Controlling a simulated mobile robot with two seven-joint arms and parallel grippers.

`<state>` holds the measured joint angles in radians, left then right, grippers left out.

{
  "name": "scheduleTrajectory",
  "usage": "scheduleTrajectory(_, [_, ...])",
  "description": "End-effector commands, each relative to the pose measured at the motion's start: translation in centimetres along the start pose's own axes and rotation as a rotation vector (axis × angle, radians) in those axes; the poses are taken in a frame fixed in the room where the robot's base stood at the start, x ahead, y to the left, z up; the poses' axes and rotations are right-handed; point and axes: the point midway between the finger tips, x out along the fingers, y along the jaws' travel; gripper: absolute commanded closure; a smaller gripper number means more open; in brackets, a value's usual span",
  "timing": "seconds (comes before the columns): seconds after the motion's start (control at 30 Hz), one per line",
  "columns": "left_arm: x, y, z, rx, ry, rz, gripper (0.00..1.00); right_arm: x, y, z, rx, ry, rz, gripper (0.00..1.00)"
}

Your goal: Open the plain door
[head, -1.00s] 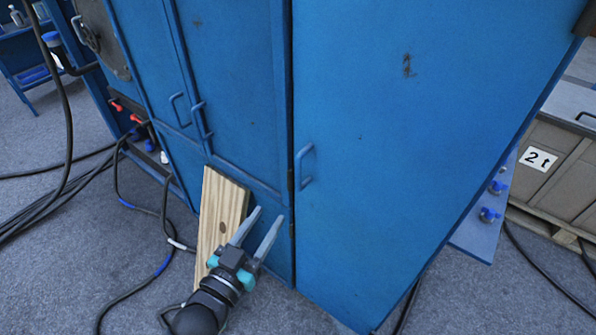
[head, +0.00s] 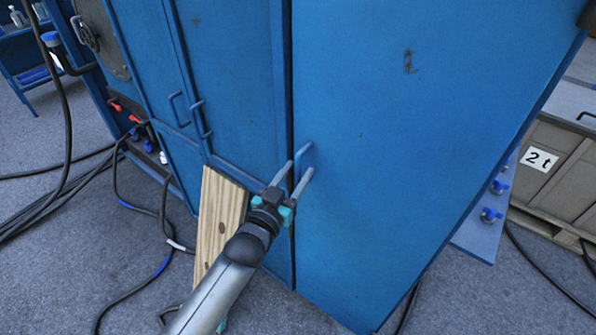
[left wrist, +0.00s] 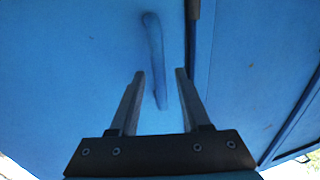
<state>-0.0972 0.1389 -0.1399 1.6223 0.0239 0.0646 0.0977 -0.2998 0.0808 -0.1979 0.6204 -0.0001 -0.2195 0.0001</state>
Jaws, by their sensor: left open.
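The plain door (head: 420,150) is the wide blue panel on the right in the head view. It looks shut, with a dark seam along its left edge. Its blue bar handle (head: 305,160) is near that edge. My left gripper (head: 299,174) is open at the handle, with one finger on each side of it in the picture. In the left wrist view the handle (left wrist: 155,60) runs down between the open fingertips (left wrist: 160,75). I cannot tell whether the fingers touch it. My right gripper is not in view.
A wooden board (head: 218,222) leans against the cabinet left of the door. Other blue doors with handles (head: 178,108) are farther left. Black cables (head: 130,205) lie on the grey floor. A crate marked 2 t (head: 560,165) stands at the right.

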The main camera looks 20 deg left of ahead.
Motion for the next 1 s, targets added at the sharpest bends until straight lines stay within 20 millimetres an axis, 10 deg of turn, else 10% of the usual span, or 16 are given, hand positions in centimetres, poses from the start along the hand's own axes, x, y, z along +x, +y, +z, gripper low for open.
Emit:
scheduleTrajectory(0.43, [0.92, 0.01, -0.02, 0.0, 0.0, 0.0, 0.53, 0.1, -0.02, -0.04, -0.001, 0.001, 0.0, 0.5])
scheduleTrajectory(0.87, [0.89, 0.0, -0.01, 0.0, 0.0, 0.0, 1.0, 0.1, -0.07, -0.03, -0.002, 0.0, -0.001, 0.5])
scheduleTrajectory(1.0, [0.89, 0.0, -0.01, 0.001, 0.0, 0.0, 1.0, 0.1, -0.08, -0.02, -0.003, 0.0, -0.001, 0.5])
